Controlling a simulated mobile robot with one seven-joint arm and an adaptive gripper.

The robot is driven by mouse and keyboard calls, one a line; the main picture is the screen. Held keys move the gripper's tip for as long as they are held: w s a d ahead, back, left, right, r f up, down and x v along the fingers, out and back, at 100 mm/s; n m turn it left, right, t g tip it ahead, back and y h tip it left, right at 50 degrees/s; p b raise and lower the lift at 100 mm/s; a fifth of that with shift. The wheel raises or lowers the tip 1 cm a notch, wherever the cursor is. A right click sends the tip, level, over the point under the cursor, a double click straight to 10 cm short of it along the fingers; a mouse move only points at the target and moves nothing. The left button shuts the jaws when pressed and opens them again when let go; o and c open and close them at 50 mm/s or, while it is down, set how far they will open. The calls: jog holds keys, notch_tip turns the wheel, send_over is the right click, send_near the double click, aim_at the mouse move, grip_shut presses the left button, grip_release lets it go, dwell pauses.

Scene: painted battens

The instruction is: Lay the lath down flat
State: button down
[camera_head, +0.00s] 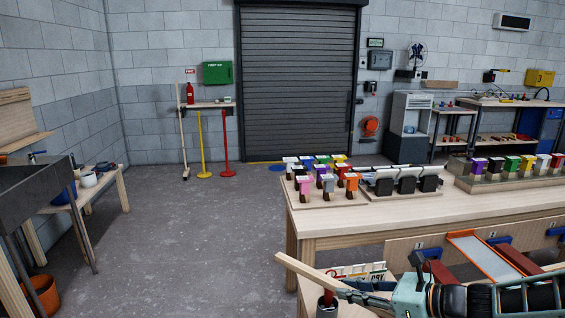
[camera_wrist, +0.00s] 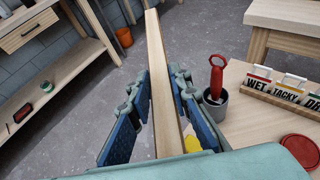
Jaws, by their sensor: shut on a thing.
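The lath (camera_head: 305,270) is a long pale wooden batten that juts out to the left from my gripper (camera_head: 348,286), low in the head view. In the wrist view the lath (camera_wrist: 156,70) runs away from me between the two blue finger pads of my gripper (camera_wrist: 160,82). My gripper is shut on it. The lath is held in the air, above the floor and beside a small table. Its near end is hidden behind my wrist.
A small table (camera_wrist: 239,138) bears a grey cup (camera_wrist: 216,111) with a red-handled tool, a rack of WET, TACKY and DRY cards (camera_wrist: 284,92) and a red lid (camera_wrist: 300,150). A workbench (camera_head: 400,213) holds coloured samples. Open floor (camera_head: 190,240) lies left.

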notch_tip(320, 180, down, 6)
jog(key=a+b, duration=0.3)
jog(key=b, duration=0.4)
notch_tip(320, 180, up, 16)
jog(key=p, duration=2.3)
jog(key=shift+w+d+n+g, duration=0.15)
jog(key=shift+d+n+g, duration=0.1)
jog(key=shift+n+g, duration=0.05)
jog(key=shift+f, duration=0.1)
